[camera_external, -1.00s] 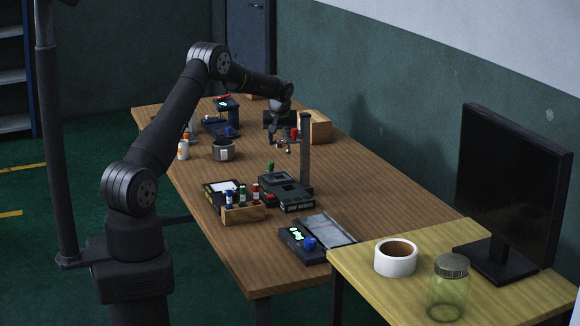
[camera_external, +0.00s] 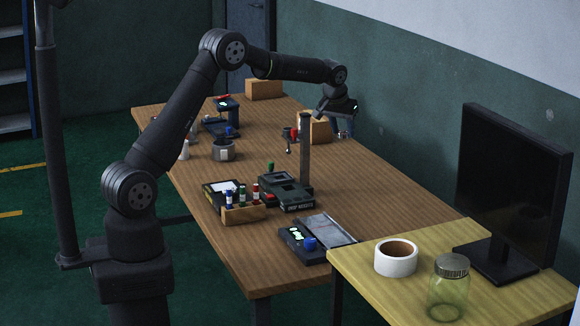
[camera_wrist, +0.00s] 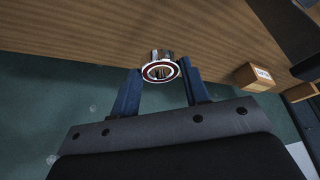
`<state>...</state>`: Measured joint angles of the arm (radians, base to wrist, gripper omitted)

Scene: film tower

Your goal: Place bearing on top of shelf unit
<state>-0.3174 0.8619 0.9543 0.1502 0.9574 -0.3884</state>
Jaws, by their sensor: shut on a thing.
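The bearing, a metal ring with a red band (camera_wrist: 146,72), is held between the two blue fingertips of my gripper (camera_wrist: 160,74) in the wrist view. In the external view my gripper (camera_external: 344,131) is over the far right edge of the wooden table, just right of a brown box; the bearing is too small there to make out clearly. A shelf unit (camera_external: 14,77) with a blue upright and grey shelves stands at the far left, partly cut off by the frame. Its top is out of view.
The brown box (camera_external: 320,131) stands close to my gripper, and a post (camera_external: 305,155) rises from the table (camera_external: 225,255) in front of it. Another box (camera_external: 264,89) is at the far end. Several bottles and devices crowd the middle. A monitor (camera_external: 510,185) stands at right.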

